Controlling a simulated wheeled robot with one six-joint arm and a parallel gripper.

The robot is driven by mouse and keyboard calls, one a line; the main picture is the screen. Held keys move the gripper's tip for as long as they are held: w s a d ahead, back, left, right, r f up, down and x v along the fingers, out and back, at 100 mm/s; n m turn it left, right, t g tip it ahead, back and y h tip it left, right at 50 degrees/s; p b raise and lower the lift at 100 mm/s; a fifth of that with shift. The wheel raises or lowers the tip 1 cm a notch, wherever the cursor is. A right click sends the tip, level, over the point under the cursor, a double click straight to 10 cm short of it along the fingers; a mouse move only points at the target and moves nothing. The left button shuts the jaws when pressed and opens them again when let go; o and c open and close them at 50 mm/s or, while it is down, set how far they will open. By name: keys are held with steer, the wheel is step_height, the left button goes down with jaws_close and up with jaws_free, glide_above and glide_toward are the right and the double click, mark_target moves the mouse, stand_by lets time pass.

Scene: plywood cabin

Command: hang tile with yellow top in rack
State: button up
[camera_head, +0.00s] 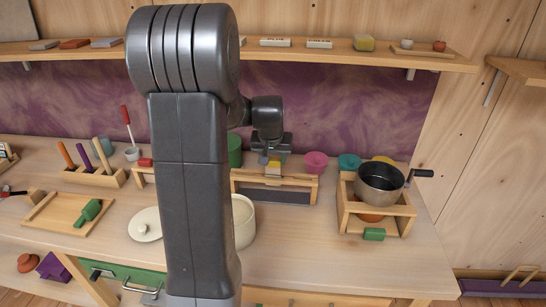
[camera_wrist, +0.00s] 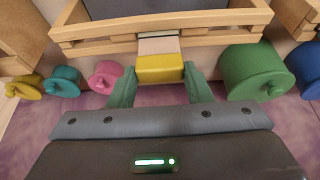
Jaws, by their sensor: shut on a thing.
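The tile with a yellow top (camera_wrist: 161,69) has a pale body and is between the two green fingers of my gripper (camera_wrist: 160,88), which is shut on it. In the head view the tile (camera_head: 273,169) is at the rack's back rail, with my gripper (camera_head: 273,156) just above and behind it. The rack (camera_head: 306,182) is a light wooden frame with a dark panel at its front. In the wrist view the tile's pale body overlaps the rack's rail (camera_wrist: 100,47). I cannot tell whether the tile rests on it; its lower end is hidden.
A pot (camera_head: 380,184) sits in a wooden crate at right. A cream pot (camera_head: 243,222), partly hidden by my arm, stands in front. The counter's front right is clear.

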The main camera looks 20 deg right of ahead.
mark_target(273, 165)
steer(key=shift+f+b, duration=1.45)
steer(key=shift+f, duration=0.55)
steer(key=o, duration=0.9)
steer(key=shift+r, duration=0.1)
steer(key=v, duration=1.3)
steer(key=shift+s+r, duration=0.15)
steer(key=shift+r, duration=0.2)
steer(key=shift+f, duration=0.1)
